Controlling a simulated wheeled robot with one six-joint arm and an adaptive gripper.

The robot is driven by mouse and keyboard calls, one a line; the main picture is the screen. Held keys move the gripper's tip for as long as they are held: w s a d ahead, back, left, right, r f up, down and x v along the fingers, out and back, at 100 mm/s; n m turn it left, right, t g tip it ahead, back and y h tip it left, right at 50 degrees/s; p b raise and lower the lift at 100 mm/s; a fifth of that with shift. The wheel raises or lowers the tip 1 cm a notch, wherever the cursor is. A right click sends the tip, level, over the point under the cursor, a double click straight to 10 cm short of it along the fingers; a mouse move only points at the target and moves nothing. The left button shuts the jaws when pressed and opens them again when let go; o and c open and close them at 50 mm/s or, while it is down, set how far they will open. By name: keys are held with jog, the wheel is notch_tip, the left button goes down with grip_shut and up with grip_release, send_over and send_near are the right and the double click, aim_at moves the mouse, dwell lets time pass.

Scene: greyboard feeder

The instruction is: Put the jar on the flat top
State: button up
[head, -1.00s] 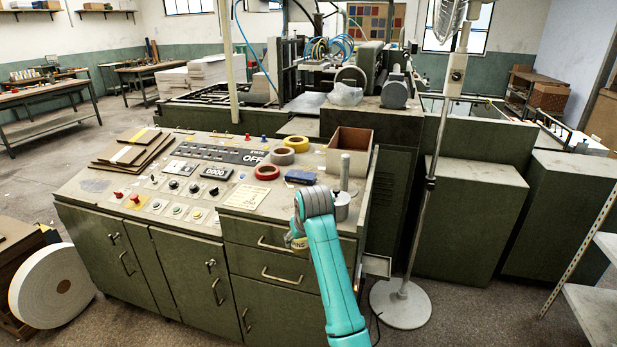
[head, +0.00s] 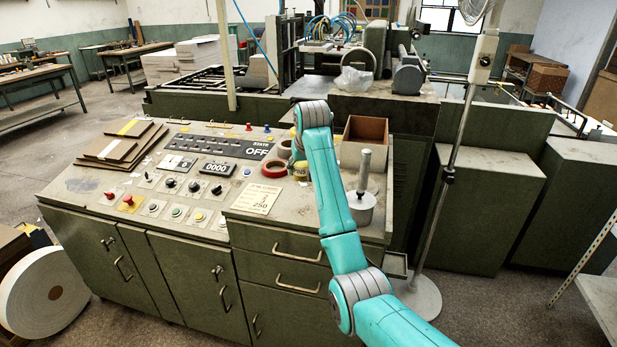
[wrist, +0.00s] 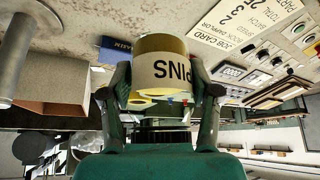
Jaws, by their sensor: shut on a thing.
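The jar (wrist: 165,72), with a pale label reading PINS and a yellow end, is between the two fingers of my gripper (wrist: 163,92) in the wrist view. My gripper is shut on it. In the head view the jar (head: 300,172) shows partly beside my arm, over the console, near the red tape roll; my fingers are hidden there. The flat top (head: 292,210) of the green console is its right part, beside the sloped button panel. I cannot tell any gap between jar and surface.
Red tape (head: 273,168), an open cardboard box (head: 362,145), a metal weight with an upright handle (head: 362,205) and a job card (head: 256,197) occupy the top. A blue box (wrist: 116,45) shows in the wrist view. A fan pole (head: 462,130) stands to the right.

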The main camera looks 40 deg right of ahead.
notch_tip(320, 180, down, 9)
jog(key=shift+f, duration=0.1)
dwell(0.4)
jog(key=o, duration=1.4)
jog(key=shift+f, duration=0.1)
jog(key=v, duration=1.2)
jog(key=shift+s, duration=0.1)
